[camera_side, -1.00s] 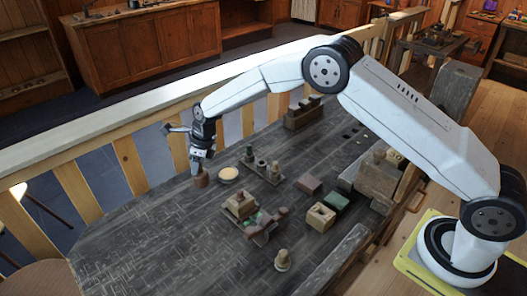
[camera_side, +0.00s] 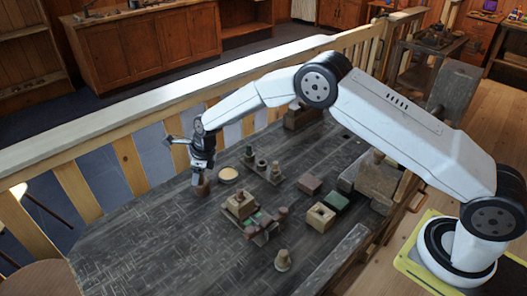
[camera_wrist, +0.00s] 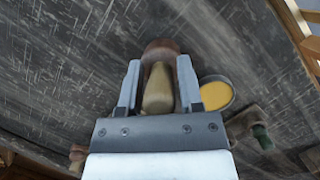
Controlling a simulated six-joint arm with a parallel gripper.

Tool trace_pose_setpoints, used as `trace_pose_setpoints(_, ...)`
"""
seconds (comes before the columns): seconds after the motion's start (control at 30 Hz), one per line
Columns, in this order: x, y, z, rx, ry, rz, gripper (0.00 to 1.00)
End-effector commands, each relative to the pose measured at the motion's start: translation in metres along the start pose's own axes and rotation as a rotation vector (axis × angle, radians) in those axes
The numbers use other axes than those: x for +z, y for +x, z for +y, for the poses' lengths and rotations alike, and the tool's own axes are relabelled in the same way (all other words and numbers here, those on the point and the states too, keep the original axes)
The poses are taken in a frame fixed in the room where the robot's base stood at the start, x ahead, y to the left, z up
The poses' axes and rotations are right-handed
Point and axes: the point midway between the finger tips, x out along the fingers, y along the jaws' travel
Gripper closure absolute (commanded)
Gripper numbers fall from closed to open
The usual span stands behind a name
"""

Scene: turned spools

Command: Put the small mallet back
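The small mallet (camera_wrist: 157,88) is between the fingers of my gripper (camera_wrist: 158,64) in the wrist view. Its pale wooden handle points up toward the wrist, and its reddish-brown head (camera_wrist: 160,46) is at the fingertips. The fingers appear shut on it, close on both sides of the head; the exact contact is hidden. In the side view the head (camera_side: 201,189) shows just below my gripper (camera_side: 202,178), low over or on the dark bench, roughly upright. I cannot tell whether it touches the bench.
A round dish with a yellow inside (camera_side: 228,174) is just right of the mallet. The bench's left part is clear.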

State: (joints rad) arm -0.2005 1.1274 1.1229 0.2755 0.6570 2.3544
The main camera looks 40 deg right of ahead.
Motion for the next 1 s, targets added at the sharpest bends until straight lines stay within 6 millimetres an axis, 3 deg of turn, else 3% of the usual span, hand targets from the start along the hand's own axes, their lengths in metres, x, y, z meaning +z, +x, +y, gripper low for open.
trace_pose_setpoints(0.57,0.002,-0.007,0.000,0.000,0.000,-0.001,0.31)
trace_pose_setpoints(1.0,0.002,-0.053,-0.001,-0.002,0.001,-0.002,0.31)
